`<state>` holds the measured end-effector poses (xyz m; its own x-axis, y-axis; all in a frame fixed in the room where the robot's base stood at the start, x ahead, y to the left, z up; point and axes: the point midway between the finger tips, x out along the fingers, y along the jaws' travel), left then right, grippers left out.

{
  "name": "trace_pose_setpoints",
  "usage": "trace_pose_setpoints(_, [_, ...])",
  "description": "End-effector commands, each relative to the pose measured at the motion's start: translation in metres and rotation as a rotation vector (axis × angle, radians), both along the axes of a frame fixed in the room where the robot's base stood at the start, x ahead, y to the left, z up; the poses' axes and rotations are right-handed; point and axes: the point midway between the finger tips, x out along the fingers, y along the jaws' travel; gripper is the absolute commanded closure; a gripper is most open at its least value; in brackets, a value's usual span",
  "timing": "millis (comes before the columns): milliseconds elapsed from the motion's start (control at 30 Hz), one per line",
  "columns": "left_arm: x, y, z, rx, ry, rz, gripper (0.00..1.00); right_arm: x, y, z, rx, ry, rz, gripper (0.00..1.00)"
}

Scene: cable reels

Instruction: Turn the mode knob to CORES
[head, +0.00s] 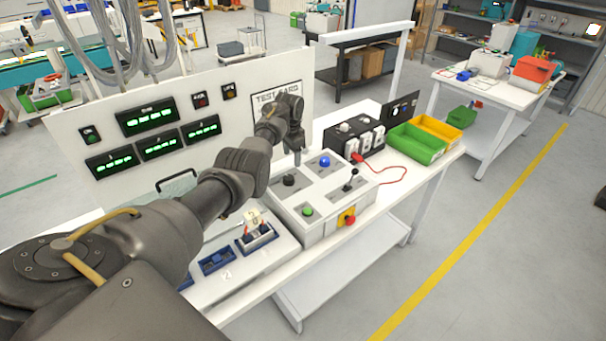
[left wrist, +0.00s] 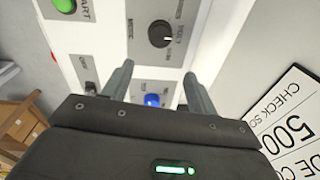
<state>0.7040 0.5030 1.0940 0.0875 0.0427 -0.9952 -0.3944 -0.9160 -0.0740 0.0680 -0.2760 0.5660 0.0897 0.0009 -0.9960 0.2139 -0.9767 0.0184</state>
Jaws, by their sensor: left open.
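The mode knob (head: 289,180) is a round black dial on the light grey control box (head: 318,235). In the left wrist view the knob (left wrist: 161,33) sits beyond the fingertips, with small printed labels around it. I cannot tell clearly which label it points to. My left gripper (head: 297,158) reaches over the back of the box, fingers pointing down. In the left wrist view my left gripper (left wrist: 158,70) is open and empty, its two fingers apart and the knob showing past the gap between them. My right gripper is not in view.
A blue button (head: 324,161), a green button (head: 308,210), a black lever (head: 351,181) and a red stop button (head: 350,220) share the box. A panel with green displays (head: 160,145) stands behind. A black socket unit (head: 362,142) with a red cable is at the right.

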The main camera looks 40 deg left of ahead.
Motion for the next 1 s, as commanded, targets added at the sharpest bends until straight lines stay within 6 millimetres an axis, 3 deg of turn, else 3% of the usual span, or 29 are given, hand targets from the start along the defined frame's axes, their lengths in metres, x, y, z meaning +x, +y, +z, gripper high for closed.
trace_pose_setpoints(133, [-0.017, 0.019, 0.015, -0.044, 0.077, 0.108, 0.42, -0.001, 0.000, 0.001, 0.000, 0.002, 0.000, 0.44])
trace_pose_setpoints(467, [-0.019, 0.020, 0.007, -0.050, 0.087, 0.119, 0.42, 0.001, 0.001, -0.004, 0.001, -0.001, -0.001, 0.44])
trace_pose_setpoints(633, [-0.019, 0.020, -0.016, -0.049, 0.089, 0.118, 0.42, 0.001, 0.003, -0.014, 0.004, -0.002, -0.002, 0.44])
trace_pose_setpoints(1000, [-0.019, 0.020, -0.076, -0.048, 0.086, 0.117, 0.42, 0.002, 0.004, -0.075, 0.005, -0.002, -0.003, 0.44])
